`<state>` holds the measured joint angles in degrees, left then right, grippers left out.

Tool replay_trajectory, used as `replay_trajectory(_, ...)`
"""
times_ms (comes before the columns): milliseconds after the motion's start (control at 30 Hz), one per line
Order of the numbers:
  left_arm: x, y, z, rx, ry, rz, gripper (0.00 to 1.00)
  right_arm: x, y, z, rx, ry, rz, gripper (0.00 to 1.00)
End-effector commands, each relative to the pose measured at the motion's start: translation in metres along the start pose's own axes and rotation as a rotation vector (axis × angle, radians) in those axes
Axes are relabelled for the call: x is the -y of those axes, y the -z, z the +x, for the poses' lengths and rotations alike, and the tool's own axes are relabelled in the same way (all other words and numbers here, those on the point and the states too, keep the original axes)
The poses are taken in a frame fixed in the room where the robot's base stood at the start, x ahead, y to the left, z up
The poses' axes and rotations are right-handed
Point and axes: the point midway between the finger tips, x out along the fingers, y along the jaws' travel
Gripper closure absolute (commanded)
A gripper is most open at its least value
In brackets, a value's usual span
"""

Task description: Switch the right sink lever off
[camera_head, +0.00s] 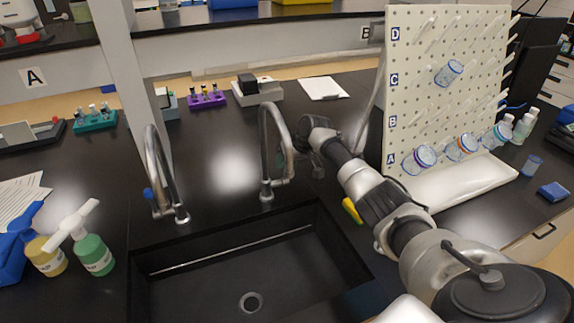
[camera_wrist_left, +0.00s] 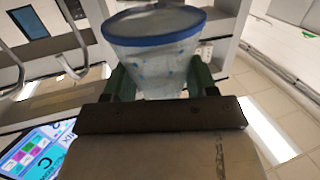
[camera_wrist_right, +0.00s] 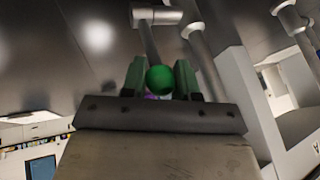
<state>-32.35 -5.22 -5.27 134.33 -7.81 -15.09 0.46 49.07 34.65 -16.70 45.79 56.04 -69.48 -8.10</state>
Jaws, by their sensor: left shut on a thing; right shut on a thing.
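Two curved metal taps stand behind the black sink (camera_head: 140,290). The left tap (camera_head: 155,165) has a lever with a blue knob (camera_head: 148,194). The right tap (camera_head: 265,150) has a lever (camera_head: 281,182) on its right side. My right gripper (camera_wrist_right: 160,80) is shut on the green knob (camera_wrist_right: 159,79) of that lever; in the head view the hand mostly hides the knob. My left gripper (camera_wrist_left: 158,82) is outside the head view. It is shut on a clear beaker (camera_wrist_left: 155,50) with a blue rim, seen in the left wrist view.
A pegboard (camera_head: 430,110) with several hanging beakers stands right of my right arm, over a white tray (camera_head: 450,190). A grey post (camera_head: 125,80) rises behind the left tap. Green (camera_head: 94,254) and yellow (camera_head: 47,257) bottles stand left of the sink.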

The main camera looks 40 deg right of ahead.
Motion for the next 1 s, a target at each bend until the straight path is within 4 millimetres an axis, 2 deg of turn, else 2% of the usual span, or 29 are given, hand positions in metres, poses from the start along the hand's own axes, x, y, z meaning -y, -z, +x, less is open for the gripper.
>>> replay_trajectory(300, 0.0, -0.0013, 0.0001, 0.0, 0.0, 0.0, 0.69, 0.0011, -0.0011, 0.0013, 0.091, 0.005, 0.033, 1.0)
replay_trajectory(767, 0.0, -0.0013, 0.0001, 0.0, 0.0, 0.0, 0.69, 0.0008, -0.0017, 0.0014, 0.103, 0.005, 0.036, 1.0)
replay_trajectory(800, 0.0, -0.0013, 0.0001, 0.0, 0.0, 0.0, 0.69, 0.0008, -0.0018, 0.0014, 0.103, 0.005, 0.036, 0.67)
replay_trajectory(933, 0.0, -0.0013, 0.0001, 0.0, 0.0, 0.0, 0.69, 0.0005, -0.0016, 0.0012, 0.102, 0.004, 0.036, 0.47)
replay_trajectory(1000, 0.0, -0.0013, 0.0001, 0.0, 0.0, 0.0, 0.69, 0.0004, -0.0014, 0.001, 0.102, 0.004, 0.036, 0.45)
